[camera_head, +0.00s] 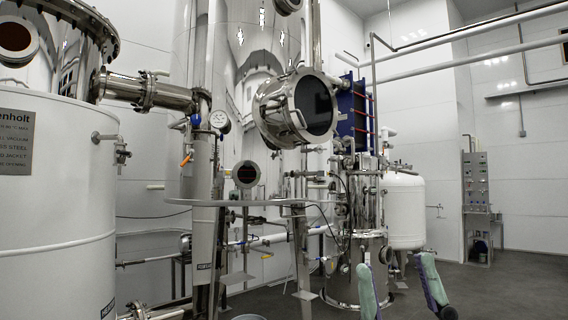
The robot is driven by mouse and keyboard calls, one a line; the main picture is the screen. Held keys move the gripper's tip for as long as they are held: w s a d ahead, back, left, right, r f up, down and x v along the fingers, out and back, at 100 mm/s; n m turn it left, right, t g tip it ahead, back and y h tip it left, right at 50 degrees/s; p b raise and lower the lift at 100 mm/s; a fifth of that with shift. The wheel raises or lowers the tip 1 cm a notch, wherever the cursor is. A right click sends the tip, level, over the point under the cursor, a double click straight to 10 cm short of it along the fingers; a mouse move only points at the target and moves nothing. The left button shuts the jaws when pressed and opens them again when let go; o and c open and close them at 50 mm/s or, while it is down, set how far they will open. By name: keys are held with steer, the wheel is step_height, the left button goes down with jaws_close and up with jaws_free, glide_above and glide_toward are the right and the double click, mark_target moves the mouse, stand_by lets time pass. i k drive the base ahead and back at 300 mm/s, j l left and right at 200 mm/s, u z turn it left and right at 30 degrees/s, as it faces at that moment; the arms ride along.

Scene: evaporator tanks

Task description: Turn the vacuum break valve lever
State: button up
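Several valves show, and I cannot tell for sure which one is the vacuum break valve. A small valve with an orange lever (186,160) is on the tall steel column at left centre, below a blue knob (196,120) and a round gauge (219,120). The lever slants down to the left. A grey valve (112,147) sits on the side of the white tank. My gripper (394,262) rises from the bottom edge at right, its two teal-padded fingers wide apart with nothing between them. It is well right of the orange lever and apart from it.
The large white tank (50,190) fills the left side. A steel vessel with a round dark window (313,104) hangs at centre. A curved grey rail (250,203) crosses in front of the columns. A white tank (404,212) stands behind. The floor at right (510,290) is clear.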

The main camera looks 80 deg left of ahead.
mark_target(192, 150)
steer(key=u, duration=2.95)
steer(key=i+l, duration=0.1)
steer(key=i, duration=0.15)
